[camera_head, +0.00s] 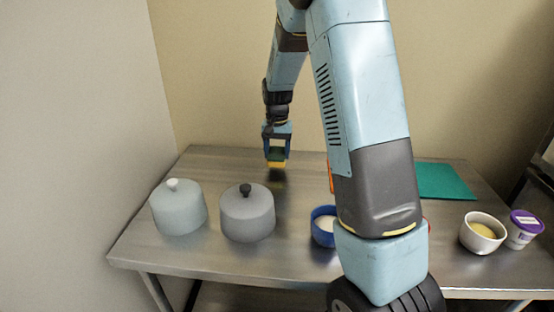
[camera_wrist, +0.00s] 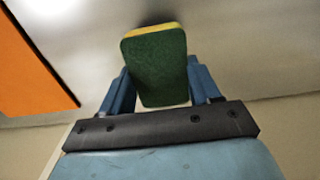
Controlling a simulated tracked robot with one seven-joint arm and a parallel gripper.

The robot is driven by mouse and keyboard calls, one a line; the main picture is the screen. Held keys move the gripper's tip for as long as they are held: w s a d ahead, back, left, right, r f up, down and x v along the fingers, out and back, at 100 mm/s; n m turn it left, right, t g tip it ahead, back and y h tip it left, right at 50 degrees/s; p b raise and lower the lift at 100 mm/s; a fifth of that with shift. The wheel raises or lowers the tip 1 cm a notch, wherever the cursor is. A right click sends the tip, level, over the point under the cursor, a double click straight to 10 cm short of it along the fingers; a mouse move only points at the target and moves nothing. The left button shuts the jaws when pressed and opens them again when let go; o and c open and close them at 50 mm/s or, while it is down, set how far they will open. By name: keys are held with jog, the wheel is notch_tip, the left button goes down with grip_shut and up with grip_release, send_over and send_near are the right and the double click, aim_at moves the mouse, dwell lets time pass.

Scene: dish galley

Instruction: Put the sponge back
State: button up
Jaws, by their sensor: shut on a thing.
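The sponge (camera_head: 277,163) is yellow with a green scouring side. My gripper (camera_head: 276,150) is shut on it and holds it above the back part of the metal table, left of the middle. In the wrist view the sponge (camera_wrist: 155,65) sits between the two blue fingers of my gripper (camera_wrist: 158,88), its green face toward the camera and a yellow edge at the top. No sponge holder can be made out for certain.
Two lidded pots, one pale (camera_head: 178,210) and one grey (camera_head: 247,214), stand at the front left of the table (camera_head: 215,165). An orange object (camera_wrist: 32,62) is at the wrist view's left.

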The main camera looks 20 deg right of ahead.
aim_at(277, 152)
jog(key=shift+f, duration=1.65)
jog(key=o, duration=1)
jog(key=shift+w, duration=0.1)
notch_tip(277, 152, up, 12)
jog(key=shift+a+r, duration=0.1)
jog(key=s+r+n+t, duration=0.2)
jog(key=s+r, duration=0.5)
jog(key=s, duration=0.5)
jog(key=s+r+n+t, duration=0.1)
jog(key=s+r+t, duration=0.1)
jog(key=s+r, duration=0.75)
jog(key=shift+n+t, duration=0.7)
jog(key=shift+t, duration=0.1)
jog(key=s+f, duration=0.1)
jog(key=s, duration=0.3)
jog(key=s+f, duration=0.1)
jog(key=s, duration=0.3)
jog(key=s+f, duration=0.1)
jog(key=s, duration=0.3)
jog(key=shift+s, duration=0.25)
